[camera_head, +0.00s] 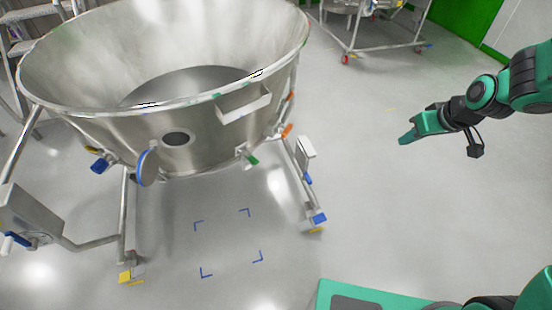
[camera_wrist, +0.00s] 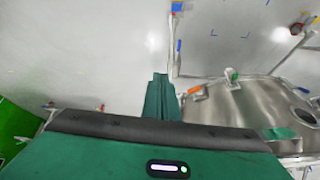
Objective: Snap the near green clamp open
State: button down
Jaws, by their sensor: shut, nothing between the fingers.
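A green clamp (camera_head: 251,159) sits low on the near outer side of a large steel bowl (camera_head: 190,135), its green handle pointing down and outward. A green part (camera_wrist: 233,75) also shows at the edge of the steel vessel in the wrist view, with another green patch (camera_wrist: 280,133) farther down; I cannot tell which is the near clamp. My gripper (camera_head: 405,138) is to the right of the bowl, well apart from it, over open floor. Its fingers (camera_wrist: 160,85) are shut and empty, touching nothing.
Orange handles (camera_head: 287,130) and a small white box (camera_head: 306,148) are on the bowl's right leg. A wheeled steel frame (camera_head: 350,42) stands at the back. Blue corner marks (camera_head: 228,243) lie on the floor. The floor between gripper and bowl is clear.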

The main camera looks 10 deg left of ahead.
jog(key=w+a+f+n+y, duration=0.2)
jog(key=w+a+f, duration=0.2)
jog(key=a, duration=0.5)
jog(key=n+t+y, duration=0.3)
jog(key=n+y, duration=0.1)
jog(key=y, duration=0.2)
send_over(256, 160)
jog(key=f, duration=1.9)
jog(key=shift+s+d+f, duration=0.15)
jog(key=shift+s+f, duration=0.1)
jog(key=shift+s, duration=0.1)
jog(key=shift+s+d+f, duration=0.1)
jog(key=shift+f, duration=0.5)
jog(key=shift+s+d+f, duration=0.1)
jog(key=shift+f, duration=0.45)
jog(key=shift+d+f, duration=0.1)
jog(key=shift+f, duration=0.55)
jog(key=shift+s, duration=0.15)
jog(key=shift+f, duration=0.15)
